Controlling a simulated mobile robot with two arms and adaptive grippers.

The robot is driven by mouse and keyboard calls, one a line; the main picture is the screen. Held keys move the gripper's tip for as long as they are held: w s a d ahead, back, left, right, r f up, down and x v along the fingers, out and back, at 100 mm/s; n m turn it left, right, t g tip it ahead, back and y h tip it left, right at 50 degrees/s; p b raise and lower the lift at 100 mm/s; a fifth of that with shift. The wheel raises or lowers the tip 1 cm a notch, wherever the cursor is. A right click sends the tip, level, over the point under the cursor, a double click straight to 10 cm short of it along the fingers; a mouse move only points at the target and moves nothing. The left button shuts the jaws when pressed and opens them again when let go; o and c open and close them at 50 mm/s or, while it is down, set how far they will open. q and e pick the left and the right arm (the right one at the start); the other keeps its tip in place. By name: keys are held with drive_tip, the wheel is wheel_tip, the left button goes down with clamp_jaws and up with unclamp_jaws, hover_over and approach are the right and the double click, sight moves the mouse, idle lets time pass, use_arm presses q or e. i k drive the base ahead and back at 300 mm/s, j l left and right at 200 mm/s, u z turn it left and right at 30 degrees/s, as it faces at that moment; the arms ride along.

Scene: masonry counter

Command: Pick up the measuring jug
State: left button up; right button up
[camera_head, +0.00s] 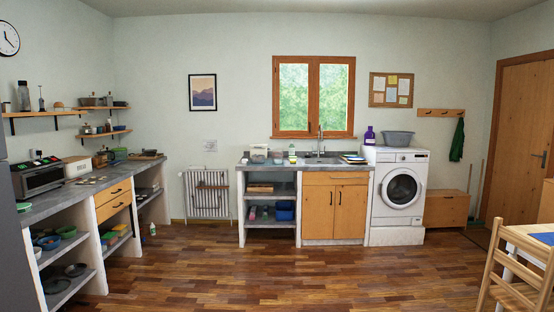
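I cannot make out a measuring jug for certain in the head view; things on the counters and shelves are small at this distance. A dark, kettle-like vessel (104,157) stands toward the far end of the left counter (62,203). A pale box-like container (258,153) stands at the left end of the back counter (340,166). Neither of my grippers is in view.
An oven (37,176) and a white box (77,166) stand on the left counter. A washing machine (399,189) stands right of the sink cabinet (335,207). A wooden chair (518,277) is at the lower right. The middle of the floor (270,275) is clear.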

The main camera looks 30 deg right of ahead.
sight(278, 154)
drive_tip(key=i+l+z, duration=0.2)
drive_tip(key=i, duration=0.4)
drive_tip(key=i+z, duration=0.2)
drive_tip(key=i, duration=4.15)
drive_tip(key=i+z, duration=0.1)
drive_tip(key=i, duration=0.55)
drive_tip(key=i+j+z, duration=0.1)
drive_tip(key=i, duration=0.5)
drive_tip(key=i+j, duration=0.2)
drive_tip(key=i, duration=0.4)
drive_tip(key=l+z, duration=0.05)
